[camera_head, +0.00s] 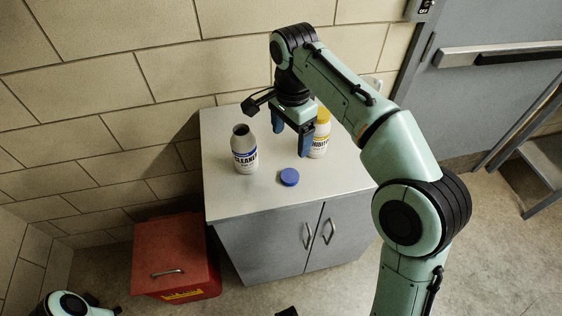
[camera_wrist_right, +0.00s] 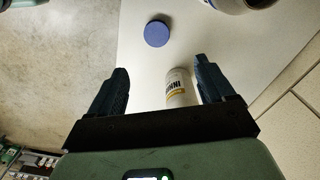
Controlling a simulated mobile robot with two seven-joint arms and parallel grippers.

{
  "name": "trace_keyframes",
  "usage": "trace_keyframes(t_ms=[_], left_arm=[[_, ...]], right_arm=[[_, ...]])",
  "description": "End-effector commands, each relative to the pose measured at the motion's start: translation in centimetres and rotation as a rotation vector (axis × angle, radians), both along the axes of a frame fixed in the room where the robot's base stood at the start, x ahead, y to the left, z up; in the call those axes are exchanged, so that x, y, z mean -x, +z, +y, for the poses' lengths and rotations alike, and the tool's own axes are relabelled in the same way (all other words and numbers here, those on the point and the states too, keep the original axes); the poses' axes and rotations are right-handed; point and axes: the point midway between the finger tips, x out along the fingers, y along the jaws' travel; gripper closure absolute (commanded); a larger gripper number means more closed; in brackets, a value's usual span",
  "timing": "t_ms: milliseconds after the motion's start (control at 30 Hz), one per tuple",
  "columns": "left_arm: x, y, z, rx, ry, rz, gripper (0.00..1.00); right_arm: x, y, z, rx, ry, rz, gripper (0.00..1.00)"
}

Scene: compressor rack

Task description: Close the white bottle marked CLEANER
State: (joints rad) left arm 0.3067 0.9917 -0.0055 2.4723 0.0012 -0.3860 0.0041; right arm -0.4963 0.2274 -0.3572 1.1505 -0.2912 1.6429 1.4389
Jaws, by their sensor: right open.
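The white bottle marked CLEANER (camera_head: 245,155) stands upright on the cabinet top, its dark mouth open with no cap on it. Part of it shows at the top right edge of the right wrist view (camera_wrist_right: 240,5). A round blue cap (camera_head: 289,177) lies on the cabinet top to the right of the bottle, and it also shows in the right wrist view (camera_wrist_right: 157,33). My right gripper (camera_head: 291,138) is open above the cabinet top, with nothing held between its fingers (camera_wrist_right: 161,76). It is apart from the cap and the CLEANER bottle. My left gripper does not show.
A second white bottle with a yellow top (camera_head: 321,137) stands close by the right gripper's fingers; it also shows in the right wrist view (camera_wrist_right: 177,90). The grey cabinet (camera_head: 228,206) stands against a block wall. A red box (camera_head: 172,250) is on the floor at left.

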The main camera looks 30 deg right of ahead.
Motion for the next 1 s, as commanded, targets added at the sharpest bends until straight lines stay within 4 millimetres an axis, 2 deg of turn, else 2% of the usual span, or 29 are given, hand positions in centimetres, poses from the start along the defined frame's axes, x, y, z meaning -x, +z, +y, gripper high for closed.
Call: trace_keyframes(t_ms=[333, 467, 700, 833, 1000], left_arm=[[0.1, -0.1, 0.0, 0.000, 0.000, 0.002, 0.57], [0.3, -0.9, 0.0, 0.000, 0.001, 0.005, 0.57], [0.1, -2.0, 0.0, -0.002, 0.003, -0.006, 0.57], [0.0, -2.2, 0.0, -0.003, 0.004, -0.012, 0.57], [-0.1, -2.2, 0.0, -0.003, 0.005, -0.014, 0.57]], right_arm=[[0.0, -0.3, 0.0, 0.000, 0.001, 0.000, 0.18], [0.1, -2.3, 0.0, 0.000, 0.001, 0.003, 0.18], [0.1, -6.8, 0.0, -0.001, 0.001, 0.002, 0.18], [0.1, -8.0, 0.0, -0.001, 0.000, 0.001, 0.18], [0.0, -8.2, 0.0, 0.000, 0.000, -0.002, 0.18]])
